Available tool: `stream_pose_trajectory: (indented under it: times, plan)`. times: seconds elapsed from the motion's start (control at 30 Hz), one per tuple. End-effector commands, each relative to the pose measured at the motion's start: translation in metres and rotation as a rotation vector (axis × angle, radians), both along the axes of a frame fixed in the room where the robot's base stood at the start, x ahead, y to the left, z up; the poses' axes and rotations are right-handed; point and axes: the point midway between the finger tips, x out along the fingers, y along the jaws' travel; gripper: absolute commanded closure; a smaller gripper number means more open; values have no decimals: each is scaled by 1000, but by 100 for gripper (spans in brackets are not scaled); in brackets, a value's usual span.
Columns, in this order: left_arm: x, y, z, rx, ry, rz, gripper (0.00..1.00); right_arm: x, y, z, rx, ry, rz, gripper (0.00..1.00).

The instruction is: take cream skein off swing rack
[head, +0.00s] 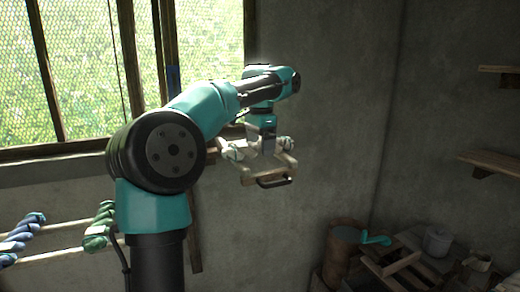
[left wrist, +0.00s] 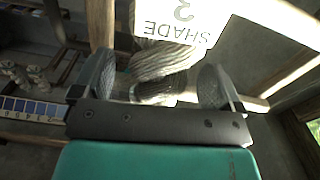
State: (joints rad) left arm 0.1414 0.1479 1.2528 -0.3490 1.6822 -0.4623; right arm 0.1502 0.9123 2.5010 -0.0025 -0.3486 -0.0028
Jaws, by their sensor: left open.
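The swing rack (head: 246,176) is a pale wooden frame with a dark handle, in front of the grey wall in the head view. Pale skeins (head: 234,151) hang on it on either side of my left gripper (head: 266,146). In the left wrist view a cream-grey twisted skein (left wrist: 163,58) lies between the two open fingers of my left gripper (left wrist: 158,86). A white tag (left wrist: 182,18) reading "SHADE 2", upside down, covers its upper part. Whether the fingers touch the skein cannot be told. My right gripper is not in view.
Blue (head: 22,232) and green (head: 98,228) skeins hang on rods at the lower left. A meshed window (head: 75,70) is behind my arm. A rusty drum (head: 341,250) and a pot (head: 437,241) stand lower right. Wall shelves (head: 492,162) are at the right.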

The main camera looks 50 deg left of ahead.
Motion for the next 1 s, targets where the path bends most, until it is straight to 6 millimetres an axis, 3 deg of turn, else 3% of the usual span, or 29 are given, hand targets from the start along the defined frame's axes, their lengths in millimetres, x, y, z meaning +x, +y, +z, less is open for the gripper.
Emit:
stream_pose_trajectory:
  times: [0.6, 1.0]
  plan:
    - [0, 0, -8, 0, -1, -1, 9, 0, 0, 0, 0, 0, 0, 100]
    - [0, 0, -8, 0, -1, -1, 48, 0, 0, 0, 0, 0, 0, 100]
